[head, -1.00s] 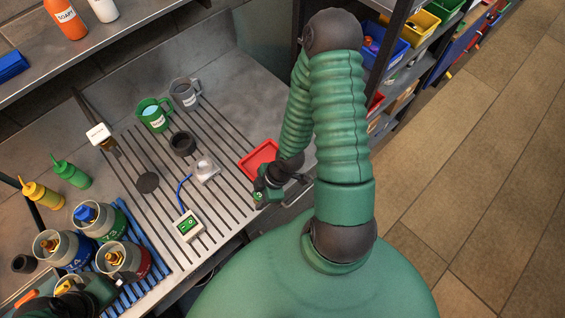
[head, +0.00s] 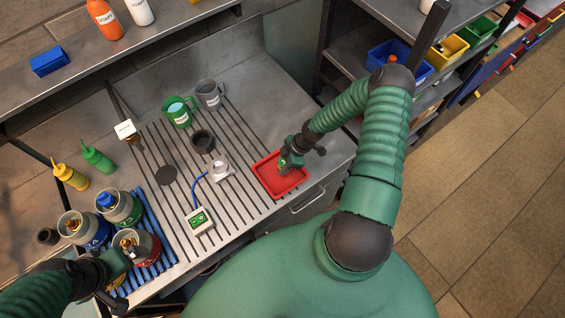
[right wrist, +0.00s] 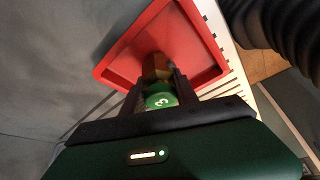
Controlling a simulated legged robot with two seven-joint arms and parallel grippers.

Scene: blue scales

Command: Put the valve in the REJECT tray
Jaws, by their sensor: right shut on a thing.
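The valve, a brass body with a green cap marked 3 (right wrist: 161,101), sits between the fingers of my right gripper (right wrist: 158,92), which is shut on it. In the head view my right gripper (head: 285,164) is over the red tray (head: 268,180); the valve is mostly hidden there. In the right wrist view the brass end points at the floor of the red tray (right wrist: 122,62); I cannot tell whether it touches. No REJECT lettering is readable. My left gripper (head: 116,286) is low at the left beside the gas canisters; its fingers are unclear.
Gas canisters (head: 136,248) stand on a blue slatted mat (head: 163,238) at the left. Behind are a black ring (head: 202,141), a green mug (head: 178,112) and a grey mug (head: 209,95).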

